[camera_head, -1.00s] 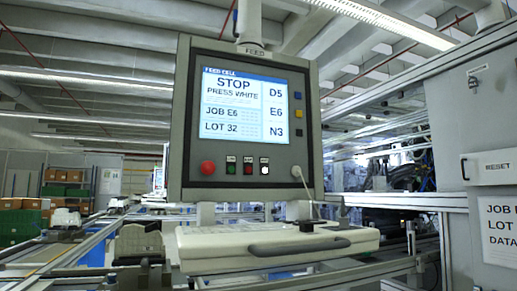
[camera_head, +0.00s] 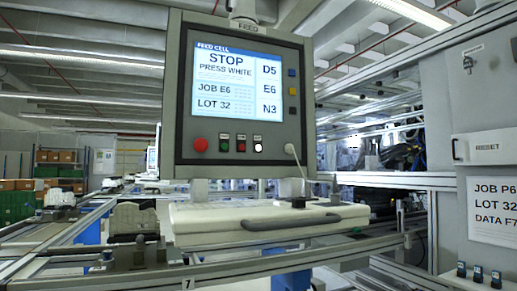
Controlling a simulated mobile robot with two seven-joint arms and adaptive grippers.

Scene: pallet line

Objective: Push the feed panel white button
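The feed panel (camera_head: 179,110) hangs in the middle of the head view, grey-framed, with a lit screen (camera_head: 237,83) reading "STOP PRESS WHITE", "JOB E6" and "LOT 32". The white button (camera_head: 258,147) is at the right end of the row below the screen. To its left are a red button (camera_head: 241,146), a green button (camera_head: 224,146) and a larger red round button (camera_head: 200,145). Neither of my grippers shows in the head view, and nothing covers the white button.
A white keyboard shelf with a dark handle (camera_head: 290,222) juts out below the panel. Metal rails (camera_head: 300,262) run across the front. At right stands a grey cabinet with a "RESET" label (camera_head: 487,147) and a job sheet (camera_head: 494,210).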

